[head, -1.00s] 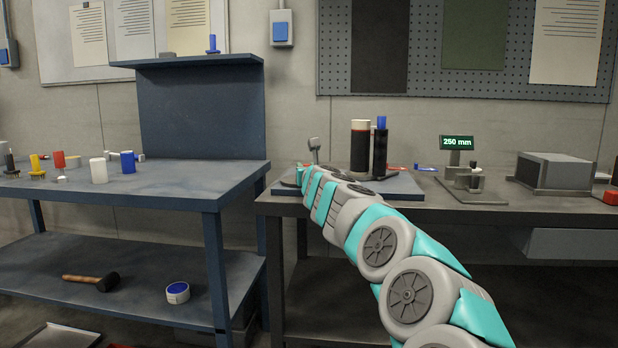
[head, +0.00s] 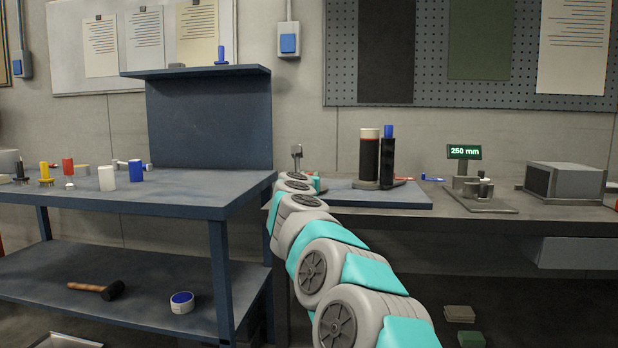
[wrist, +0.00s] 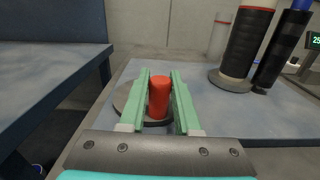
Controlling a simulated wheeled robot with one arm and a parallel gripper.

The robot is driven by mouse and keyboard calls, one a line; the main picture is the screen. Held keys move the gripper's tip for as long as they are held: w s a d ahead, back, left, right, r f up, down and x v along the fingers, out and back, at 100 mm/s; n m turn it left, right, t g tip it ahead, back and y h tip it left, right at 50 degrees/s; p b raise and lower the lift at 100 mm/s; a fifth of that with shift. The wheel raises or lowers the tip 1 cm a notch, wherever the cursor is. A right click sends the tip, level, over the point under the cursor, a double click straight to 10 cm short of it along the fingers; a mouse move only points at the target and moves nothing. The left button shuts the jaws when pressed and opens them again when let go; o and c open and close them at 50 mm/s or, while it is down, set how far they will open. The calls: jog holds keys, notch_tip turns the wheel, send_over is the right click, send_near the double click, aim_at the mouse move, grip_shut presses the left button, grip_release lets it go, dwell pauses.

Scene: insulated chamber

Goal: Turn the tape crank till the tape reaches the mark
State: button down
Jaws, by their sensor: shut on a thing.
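In the wrist view, the two green fingers of my gripper (wrist: 160,78) are shut on a red upright cylindrical knob (wrist: 159,98), which I take to be the crank handle. A round grey disc (wrist: 122,98) lies under it, partly hidden by the fingers. In the head view, my arm hides the knob and my fingers. A black roll with a cream top (head: 369,155) stands on the blue-grey board (head: 400,196), beside a slimmer black cylinder with a blue top (head: 387,160). I cannot clearly make out the tape or its mark.
A green display (head: 464,152) to the right reads 250 mm. A grey box (head: 565,178) stands farther right. A clear tube with a red band (wrist: 220,38) shows behind the board in the wrist view. A blue bench (head: 180,190) with several small pieces stands close on the left.

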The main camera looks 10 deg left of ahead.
jog(key=c, duration=0.6)
grip_release()
jog(key=shift+s, duration=0.1)
jog(key=shift+s+f+b, duration=0.15)
jog(key=shift+s+b, duration=0.4)
jog(key=shift+s, duration=0.05)
jog(key=s+b, duration=0.2)
jog(key=s, duration=0.4)
jog(key=shift+a, duration=0.15)
jog(key=shift+s, duration=0.2)
